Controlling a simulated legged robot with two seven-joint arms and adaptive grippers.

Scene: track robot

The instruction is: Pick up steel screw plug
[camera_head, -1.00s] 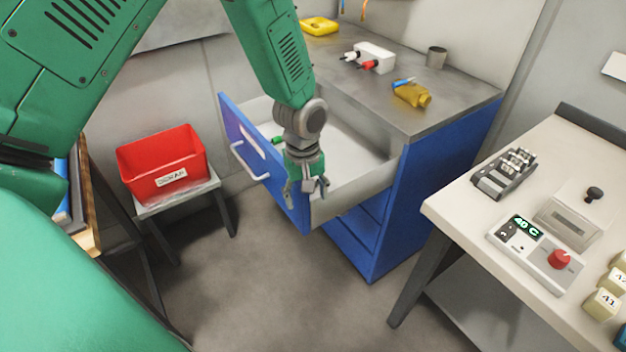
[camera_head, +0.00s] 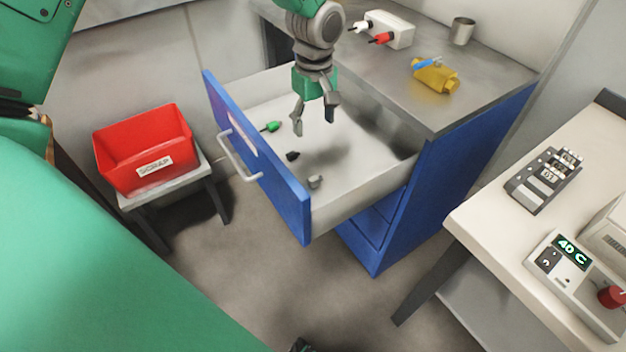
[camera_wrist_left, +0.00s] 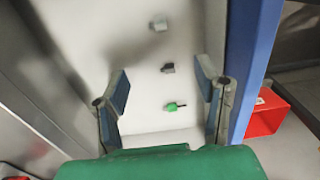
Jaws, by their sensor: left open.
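Three small plugs lie apart on the white floor of the open drawer. A light grey, steel-looking one (camera_head: 315,181) is nearest the drawer's right front; it is at the top of the left wrist view (camera_wrist_left: 159,24). A dark one (camera_head: 292,156) lies in the middle, also in the wrist view (camera_wrist_left: 168,68). A green one (camera_head: 270,127) is farthest left; the wrist view shows it too (camera_wrist_left: 174,106). My left gripper (camera_head: 316,122) is open and empty, pointing down above the drawer. In the wrist view its fingers (camera_wrist_left: 162,78) spread either side of the dark and green plugs, touching none.
The blue drawer front (camera_head: 262,165) has a white handle (camera_head: 238,158). The metal cabinet top (camera_head: 400,95) beside it carries a yellow bottle-like item (camera_head: 436,76), a white box (camera_head: 388,29) and a cup (camera_head: 462,31). A red scrap bin (camera_head: 143,148) stands left on a stool.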

